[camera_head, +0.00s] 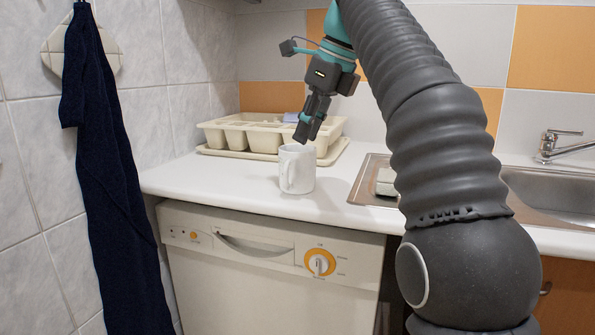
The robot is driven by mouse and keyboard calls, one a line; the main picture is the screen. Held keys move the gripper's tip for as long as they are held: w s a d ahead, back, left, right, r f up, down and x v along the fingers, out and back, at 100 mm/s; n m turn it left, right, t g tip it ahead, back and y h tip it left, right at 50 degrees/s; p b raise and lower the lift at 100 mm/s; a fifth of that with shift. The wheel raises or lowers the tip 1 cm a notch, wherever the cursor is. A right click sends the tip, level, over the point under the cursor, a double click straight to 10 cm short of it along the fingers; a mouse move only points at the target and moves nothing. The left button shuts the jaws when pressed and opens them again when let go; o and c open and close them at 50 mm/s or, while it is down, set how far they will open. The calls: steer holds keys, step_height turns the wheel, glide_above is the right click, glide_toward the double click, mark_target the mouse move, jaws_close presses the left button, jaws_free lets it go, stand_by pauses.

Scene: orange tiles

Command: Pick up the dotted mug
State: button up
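A white mug (297,169) stands upright on the white counter, near its front edge. Its handle points toward the front left. I cannot make out any dots on it at this size. My gripper (307,136) points down just above and behind the mug's rim, seen from the side. Whether its fingers touch the rim, or are apart from each other, cannot be told.
A cream dish rack (222,134) on a tray stands right behind the mug. A steel sink (551,187) with a tap (557,145) is at the right. A dishwasher (245,275) is under the counter. A dark blue towel (107,190) hangs at the left. Counter left of the mug is clear.

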mark_target(295, 171)
steer(key=shift+x, duration=6.05)
steer(key=shift+s, duration=0.1)
jaws_close()
